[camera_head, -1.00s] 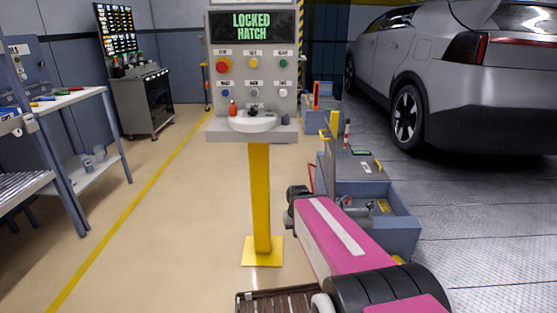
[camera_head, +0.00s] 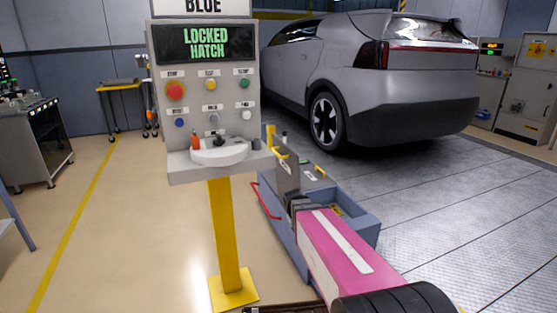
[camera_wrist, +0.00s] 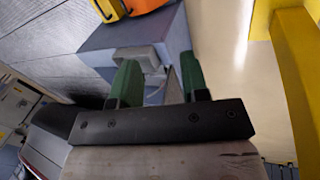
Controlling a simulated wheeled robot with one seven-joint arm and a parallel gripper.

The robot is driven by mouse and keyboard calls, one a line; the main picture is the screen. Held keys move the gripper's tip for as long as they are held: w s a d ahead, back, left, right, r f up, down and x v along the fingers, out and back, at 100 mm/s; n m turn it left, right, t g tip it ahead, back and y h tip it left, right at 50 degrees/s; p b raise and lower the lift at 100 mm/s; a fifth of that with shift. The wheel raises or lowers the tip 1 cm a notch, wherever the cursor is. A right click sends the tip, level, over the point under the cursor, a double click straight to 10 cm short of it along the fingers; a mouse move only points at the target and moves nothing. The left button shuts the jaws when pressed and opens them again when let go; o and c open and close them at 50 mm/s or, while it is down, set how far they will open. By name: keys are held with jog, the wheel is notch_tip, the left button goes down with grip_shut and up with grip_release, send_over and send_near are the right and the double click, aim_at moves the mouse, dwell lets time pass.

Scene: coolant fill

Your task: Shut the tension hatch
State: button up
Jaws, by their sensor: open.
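A blue-grey box (camera_head: 362,228) stands on the floor right of the control post. A grey upright panel with a yellow top, likely the open hatch (camera_head: 287,172), rises from its near left part; I cannot tell for sure that it is the tension hatch. My gripper (camera_wrist: 160,85) is open with two green fingers, and nothing clear is held between them. Grey-blue housing (camera_wrist: 125,40) lies just beyond the fingers in the wrist view. In the head view my pink arm reaches to the panel and hides part of the box. Contact cannot be told.
A control panel (camera_head: 213,105) with coloured buttons stands on a yellow post (camera_head: 226,235); its screen (camera_head: 205,43) reads "LOCKED HATCH". The post is close on the right in the wrist view (camera_wrist: 295,75). A silver car (camera_head: 370,75) is behind.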

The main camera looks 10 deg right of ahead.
jog(key=w+r+n+t+h, duration=0.1)
jog(key=w+r+h, duration=0.15)
jog(key=w, duration=0.85)
jog(key=n+t+h, duration=0.5)
jog(key=t+h, duration=0.3)
send_near(276, 152)
jog(key=x, duration=1)
jog(key=shift+w+f, duration=0.15)
jog(key=shift+f, duration=0.2)
grip_shut()
